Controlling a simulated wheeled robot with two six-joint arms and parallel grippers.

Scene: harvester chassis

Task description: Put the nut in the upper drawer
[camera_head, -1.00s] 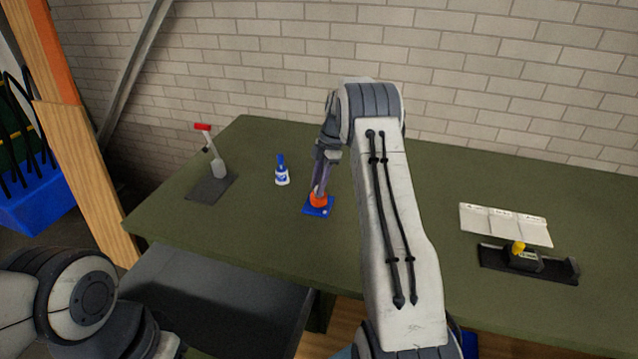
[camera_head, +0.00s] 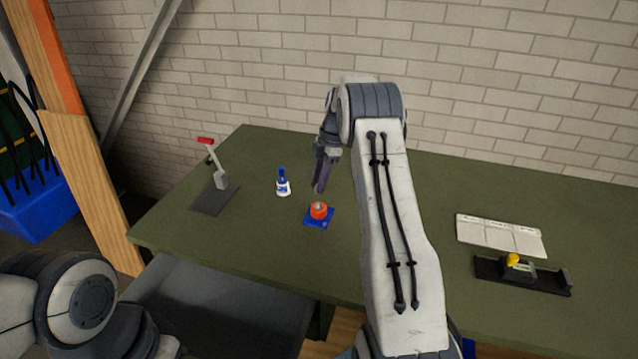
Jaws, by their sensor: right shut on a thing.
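My right gripper (camera_head: 319,188) points down just above and behind a round orange item on the table. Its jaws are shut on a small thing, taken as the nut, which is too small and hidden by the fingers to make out. A grey drawer (camera_head: 225,300) stands open under the table's front left side; its inside looks empty where it shows. I cannot tell if another drawer lies below it. My left arm is at the lower left, its gripper out of view.
The orange round item (camera_head: 319,210) sits on a blue square (camera_head: 325,224) on the green table (camera_head: 400,170). A blue and white bottle (camera_head: 283,185) and a red-handled lever tool (camera_head: 218,178) stand to the left. A white tray (camera_head: 500,234) and black holder (camera_head: 522,274) lie right.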

